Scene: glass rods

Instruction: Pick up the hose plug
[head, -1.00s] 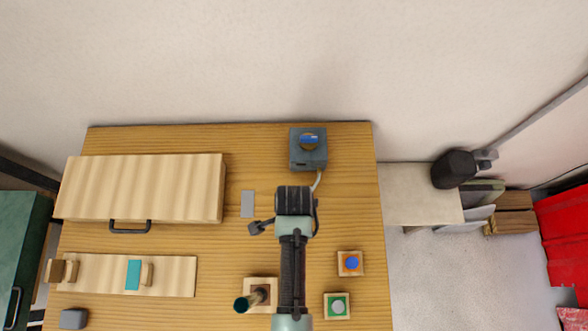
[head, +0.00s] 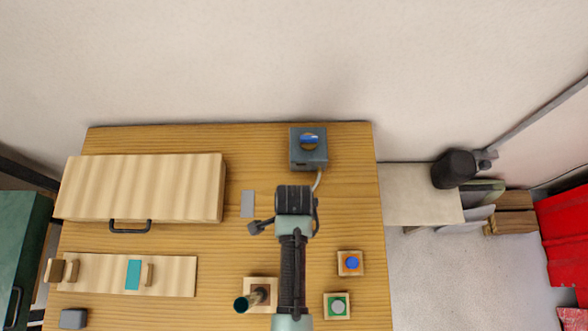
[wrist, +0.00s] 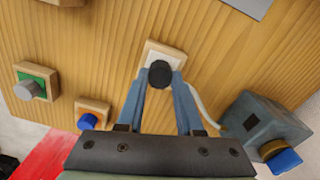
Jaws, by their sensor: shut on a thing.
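The hose plug (wrist: 160,72) shows in the wrist view as a black round cap between the two blue-grey fingers of my gripper (wrist: 161,80). The fingers are shut on it from both sides. Beneath it is a small wooden block with a white top (wrist: 166,52). I cannot tell whether the plug touches this block. A pale hose (wrist: 205,108) runs from behind the right finger to a grey box with a blue knob (wrist: 254,125). In the head view the grey box (head: 308,160) is at the table's back, and my arm hides the plug and fingertips.
Wooden blocks with a blue button (head: 351,263) and a green-and-grey button (head: 337,305) sit at right. A block with a dark green-topped post (head: 243,304) is left of my arm. A wooden box with a black handle (head: 140,188) fills the back left.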

